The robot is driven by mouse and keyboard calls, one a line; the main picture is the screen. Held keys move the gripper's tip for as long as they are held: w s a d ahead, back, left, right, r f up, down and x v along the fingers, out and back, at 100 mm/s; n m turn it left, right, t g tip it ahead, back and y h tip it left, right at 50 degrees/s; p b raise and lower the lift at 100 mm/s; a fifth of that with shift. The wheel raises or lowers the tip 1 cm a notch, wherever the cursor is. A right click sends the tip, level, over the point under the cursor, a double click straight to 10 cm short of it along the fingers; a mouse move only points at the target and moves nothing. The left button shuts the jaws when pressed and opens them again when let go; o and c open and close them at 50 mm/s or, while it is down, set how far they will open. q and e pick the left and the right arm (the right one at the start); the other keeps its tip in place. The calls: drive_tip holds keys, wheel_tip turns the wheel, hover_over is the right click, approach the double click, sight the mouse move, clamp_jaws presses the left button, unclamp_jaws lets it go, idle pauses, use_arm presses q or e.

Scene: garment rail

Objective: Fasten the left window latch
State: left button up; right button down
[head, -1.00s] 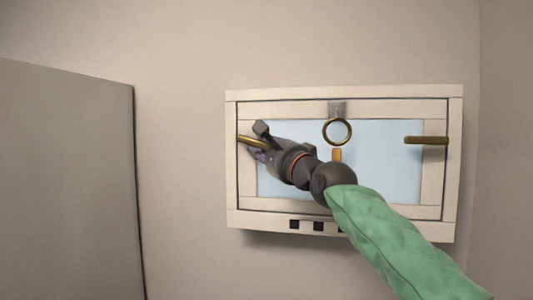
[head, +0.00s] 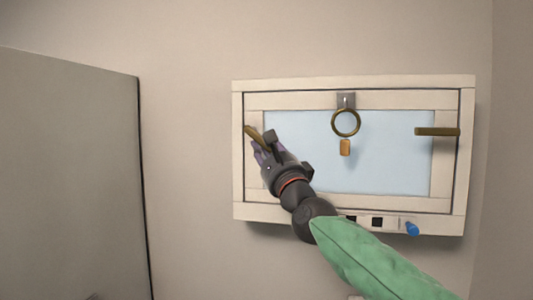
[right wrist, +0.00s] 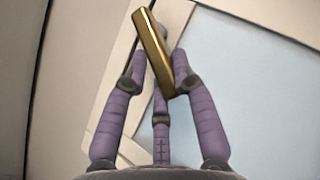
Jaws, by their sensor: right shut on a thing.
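The left window latch is a brass bar (head: 252,132) at the upper left side of the white window frame. It slants down to the right, its upper end near the outer frame and its lower end among my fingers. My right gripper (head: 264,146) is shut on it, reaching up from below. In the right wrist view the latch (right wrist: 154,50) runs tilted between the purple fingers (right wrist: 158,75), with its upper end free above them. The fingers partly hide the latch in the head view. My left gripper is not in view.
The right latch (head: 437,132) lies level across the frame's right side. Dark squares and a blue knob (head: 412,229) sit on the lower frame. A grey panel (head: 70,180) stands at the left.

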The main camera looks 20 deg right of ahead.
drive_tip(key=m+h+b, duration=0.2)
drive_tip(key=m+b, duration=0.1)
drive_tip(key=w+a+f+m+t+h+b, duration=0.1)
drive_tip(key=m+h+b, duration=0.2)
drive_tip(key=a+f+m+t+h+b, duration=0.1)
drive_tip(key=m+h+b, duration=0.2)
drive_tip(key=b, duration=0.1)
drive_tip(key=shift+w+a+m, duration=0.2)
drive_tip(key=shift+w+m, duration=0.05)
drive_tip(key=shift+m, duration=0.15)
drive_tip(key=m+h, duration=0.2)
drive_tip(key=m+h+b, duration=0.1)
drive_tip(key=shift+w+a, duration=0.25)
drive_tip(key=shift+a, duration=0.1)
drive_tip(key=m+h, duration=0.2)
drive_tip(key=m+g, duration=0.1)
drive_tip(key=shift+w+a+r+h, duration=0.15)
drive_tip(key=shift+a+h, duration=0.1)
drive_tip(key=shift+h, duration=0.15)
drive_tip(key=shift+w+a+m+g+h, duration=0.1)
drive_tip(key=shift+m+g+h, duration=0.35)
drive_tip(key=shift+m+h, duration=0.4)
drive_tip(key=shift+w+a+m+g+h, duration=0.1)
drive_tip(key=shift+m+g+h, duration=0.4)
drive_tip(key=shift+m, duration=0.55)
drive_tip(key=shift+m+h, duration=0.25)
drive_tip(key=shift+m, duration=0.05)
drive_tip(key=c, duration=1)
unclamp_jaws()
